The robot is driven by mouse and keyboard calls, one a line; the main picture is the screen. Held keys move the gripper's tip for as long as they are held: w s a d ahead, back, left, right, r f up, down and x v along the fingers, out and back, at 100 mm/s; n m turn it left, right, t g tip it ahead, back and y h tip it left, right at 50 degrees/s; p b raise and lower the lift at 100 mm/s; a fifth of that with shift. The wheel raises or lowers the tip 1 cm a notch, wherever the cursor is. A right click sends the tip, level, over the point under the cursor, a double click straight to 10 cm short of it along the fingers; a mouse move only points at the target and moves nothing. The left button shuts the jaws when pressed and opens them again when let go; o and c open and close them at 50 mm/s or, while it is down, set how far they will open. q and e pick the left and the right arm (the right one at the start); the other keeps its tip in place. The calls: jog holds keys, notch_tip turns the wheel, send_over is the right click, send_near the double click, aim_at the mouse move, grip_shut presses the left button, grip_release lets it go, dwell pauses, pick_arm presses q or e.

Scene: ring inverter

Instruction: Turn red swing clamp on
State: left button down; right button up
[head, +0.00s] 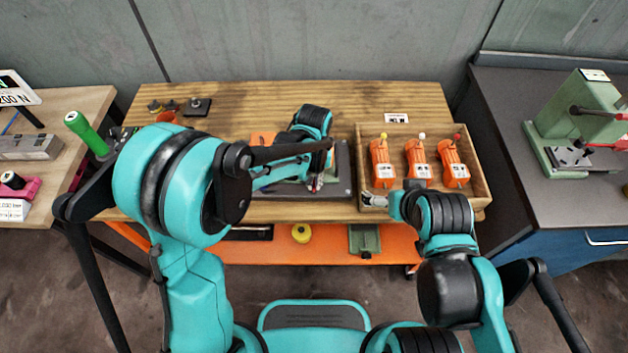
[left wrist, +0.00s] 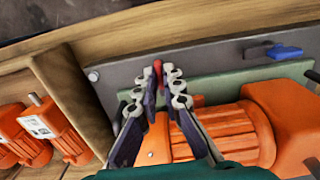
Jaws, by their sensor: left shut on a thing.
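The red swing clamp shows as a small red handle (left wrist: 158,73) in the left wrist view, between the tips of my left gripper (left wrist: 160,88). The fingers are closed around it, and they hide most of the clamp. In the head view my left gripper (head: 316,183) reaches down at the right side of the dark fixture plate (head: 343,168). An orange motor-like unit (left wrist: 235,130) lies on a green bed beside the fingers. My right gripper (head: 376,200) is at the front left corner of the wooden tray; its finger opening is too small to judge.
A blue handle (left wrist: 284,51) sits farther along the plate. The wooden tray (head: 483,186) holds three orange units with yellow, white and red knobs. Small parts (head: 172,105) stand at the table's back left.

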aim_at(314, 185)
pick_arm(q)
jog(key=c, duration=1.7)
grip_release()
notch_tip(314, 185, up, 12)
jog(key=s+a+r+t, duration=0.1)
jog(key=s+a+t, duration=0.1)
jog(key=s+a, duration=0.2)
jog(key=s+a+t, duration=0.2)
jog(key=s+a, duration=0.2)
jog(key=a, duration=0.4)
jog(key=s+a+r+t, duration=0.1)
jog(key=s+a+t, duration=0.2)
jog(key=s+a, duration=0.2)
jog(key=shift+a+r, duration=0.3)
jog(key=shift+a, duration=0.1)
